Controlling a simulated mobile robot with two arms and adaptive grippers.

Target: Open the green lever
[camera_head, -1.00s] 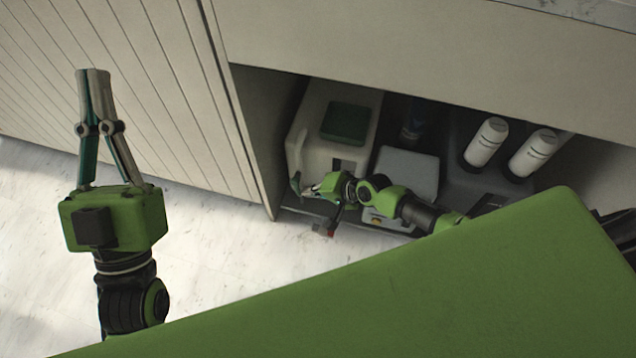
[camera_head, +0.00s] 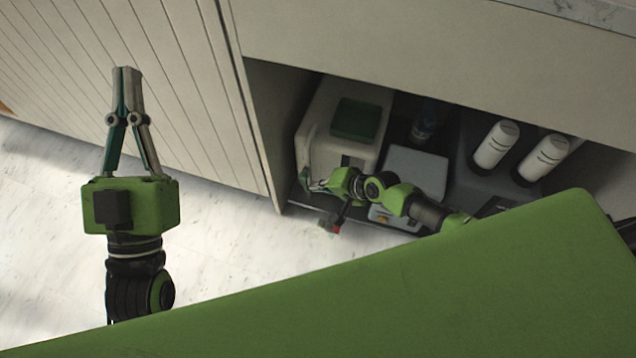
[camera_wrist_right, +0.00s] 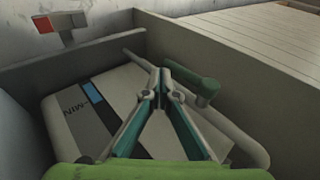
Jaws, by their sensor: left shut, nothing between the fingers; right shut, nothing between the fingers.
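The green lever (camera_wrist_right: 206,90) is a dark green, rounded piece by the light grey pipe on the white machine's side in the right wrist view. My right gripper (camera_wrist_right: 166,74) is shut and empty, with its fingertips just left of the lever; I cannot tell whether they touch. In the head view my right gripper (camera_head: 317,186) reaches into the open cabinet at the white machine's (camera_head: 325,115) near left corner. The lever is too small to make out clearly there. My left gripper (camera_head: 127,75) is shut and empty, pointing up in front of the panelled doors.
A cabinet side wall (camera_wrist_right: 110,45) runs close beyond the fingers. A grey box (camera_head: 415,172) and two white bottles (camera_head: 496,144) stand to the right. The floor (camera_head: 220,255) is clear.

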